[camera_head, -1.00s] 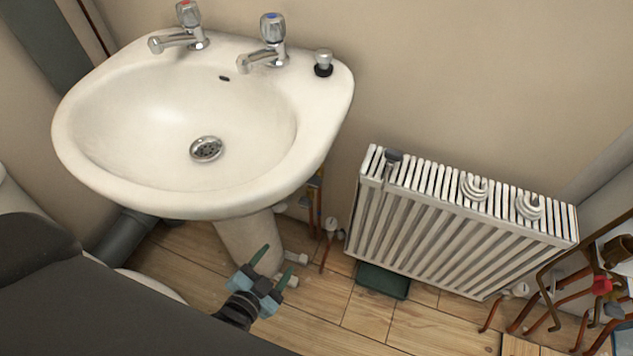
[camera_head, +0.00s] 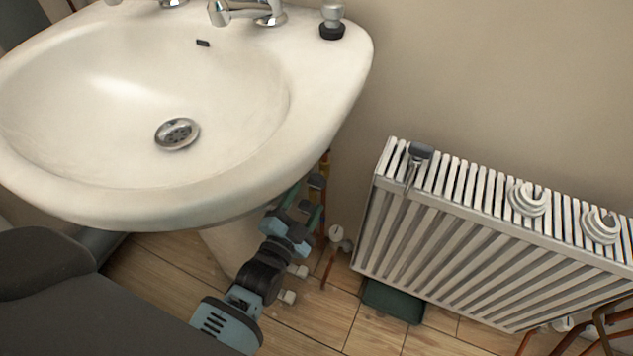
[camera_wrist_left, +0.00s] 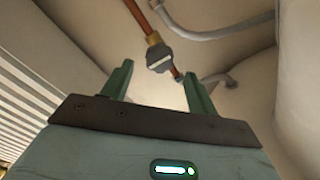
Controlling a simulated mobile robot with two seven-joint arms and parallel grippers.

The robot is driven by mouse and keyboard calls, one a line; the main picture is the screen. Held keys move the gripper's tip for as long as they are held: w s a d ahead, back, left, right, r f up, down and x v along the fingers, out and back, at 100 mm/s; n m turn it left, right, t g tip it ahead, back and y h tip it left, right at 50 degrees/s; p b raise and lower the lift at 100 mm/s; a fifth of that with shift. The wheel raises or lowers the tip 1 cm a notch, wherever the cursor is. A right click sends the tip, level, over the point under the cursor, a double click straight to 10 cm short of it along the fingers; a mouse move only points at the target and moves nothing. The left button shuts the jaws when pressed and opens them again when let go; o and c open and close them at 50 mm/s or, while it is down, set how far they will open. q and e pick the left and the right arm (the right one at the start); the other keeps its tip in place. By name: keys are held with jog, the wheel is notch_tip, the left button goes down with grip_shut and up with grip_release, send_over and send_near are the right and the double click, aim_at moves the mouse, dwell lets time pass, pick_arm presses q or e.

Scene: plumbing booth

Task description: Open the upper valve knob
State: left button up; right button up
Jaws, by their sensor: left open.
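A grey valve knob (camera_wrist_left: 160,58) sits on a copper pipe in the left wrist view, ahead of my left gripper (camera_wrist_left: 160,84) and between the lines of its two open fingers. The fingers look empty, and the knob appears beyond their tips. In the head view, a dark knob (camera_head: 317,181) shows on the copper pipework under the sink's right edge. My left gripper (camera_head: 304,205) is open beside that pipework, partly hidden by the rim. I cannot tell for sure that both views show the same knob. My right gripper is not in view.
The white sink (camera_head: 240,170) overhangs my left arm. Grey hoses (camera_wrist_left: 205,32) run above the fingers in the wrist view. Wooden floor (camera_head: 330,305) lies below.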

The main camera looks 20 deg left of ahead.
aim_at(314, 187)
pick_arm(q)
jog(key=w+b, duration=0.1)
jog(key=w, duration=0.4)
jog(key=shift+d+f, duration=0.1)
jog(key=shift+w+b, duration=0.4)
jog(key=shift+w, duration=0.3)
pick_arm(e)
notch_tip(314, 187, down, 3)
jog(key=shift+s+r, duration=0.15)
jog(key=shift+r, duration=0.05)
pick_arm(q)
jog(key=shift+c, duration=0.5)
jog(key=c, duration=0.9)
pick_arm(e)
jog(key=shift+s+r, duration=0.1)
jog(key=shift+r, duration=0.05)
